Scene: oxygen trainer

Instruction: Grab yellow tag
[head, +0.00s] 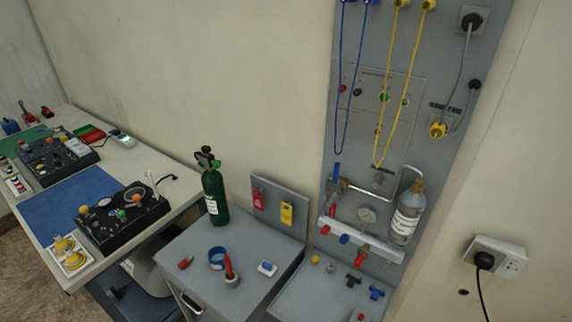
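The yellow tag (287,213) hangs on a small upright grey board (271,186) at the back of a grey cabinet top. A red tag (259,200) hangs to its left on the same board. Nothing covers the yellow tag. Neither of my grippers shows in the head view.
A green oxygen cylinder (214,191) stands left of the board. A blue ring-shaped item (217,257), a red-handled item (230,272) and a small white-blue box (267,268) lie in front. A wall panel (371,122) with blue and yellow cords rises right. A bench (130,160) stands left.

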